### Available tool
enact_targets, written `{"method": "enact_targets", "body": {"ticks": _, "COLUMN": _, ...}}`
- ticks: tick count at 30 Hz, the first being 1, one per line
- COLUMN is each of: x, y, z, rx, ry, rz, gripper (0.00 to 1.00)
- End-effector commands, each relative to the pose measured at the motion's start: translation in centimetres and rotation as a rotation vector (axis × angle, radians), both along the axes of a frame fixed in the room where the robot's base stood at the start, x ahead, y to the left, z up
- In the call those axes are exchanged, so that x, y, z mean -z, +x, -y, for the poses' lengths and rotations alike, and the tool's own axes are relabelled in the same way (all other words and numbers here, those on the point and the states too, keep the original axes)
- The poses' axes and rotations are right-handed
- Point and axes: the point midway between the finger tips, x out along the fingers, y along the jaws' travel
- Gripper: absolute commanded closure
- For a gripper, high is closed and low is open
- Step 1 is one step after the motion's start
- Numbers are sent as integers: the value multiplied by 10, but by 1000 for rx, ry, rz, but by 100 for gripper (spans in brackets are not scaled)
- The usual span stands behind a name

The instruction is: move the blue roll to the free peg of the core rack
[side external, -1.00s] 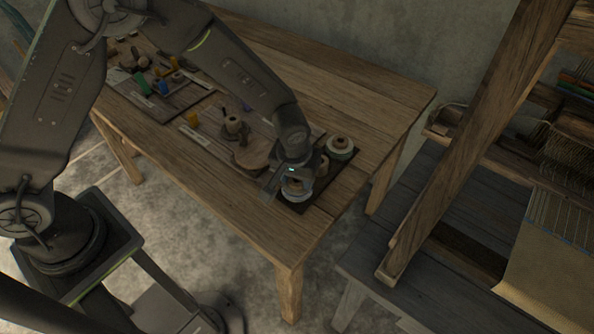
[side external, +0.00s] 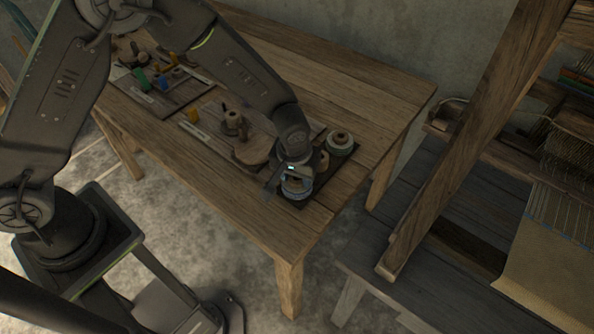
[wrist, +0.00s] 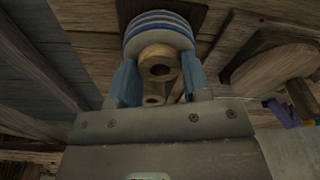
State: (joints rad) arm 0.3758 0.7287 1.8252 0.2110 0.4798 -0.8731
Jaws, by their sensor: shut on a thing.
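The blue roll (wrist: 158,32) has blue and white bands on a pale wooden core (wrist: 160,62). My gripper (wrist: 158,82) is shut on it in the wrist view, one blue finger on each side of the core end. In the side view my gripper (side external: 296,178) points down over the front end of the dark core rack (side external: 291,203), with the roll (side external: 297,188) beneath it. I cannot tell whether the roll touches the rack. A pale green and white roll (side external: 340,141) stands at the rack's far end. The middle of the rack is largely hidden; the free peg is not clear.
A round wooden piece (side external: 254,149) and a small wooden spool (side external: 233,122) lie on a board left of the rack. Several coloured spools stand farther left. The table's front edge (side external: 290,262) is close. The loom frame (side external: 470,130) rises on the right.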

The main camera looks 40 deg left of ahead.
Motion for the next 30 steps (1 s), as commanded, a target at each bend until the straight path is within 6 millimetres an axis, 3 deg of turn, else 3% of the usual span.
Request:
{"method": "enact_targets", "body": {"ticks": 23, "x": 5, "y": 0, "z": 0, "rx": 0, "ry": -1, "rz": 1, "gripper": 72}}
{"method": "enact_targets", "body": {"ticks": 24, "x": 5, "y": 0, "z": 0, "rx": 0, "ry": -1, "rz": 1, "gripper": 55}}
{"method": "enact_targets", "body": {"ticks": 30, "x": 5, "y": 0, "z": 0, "rx": 0, "ry": -1, "rz": 1, "gripper": 36}}
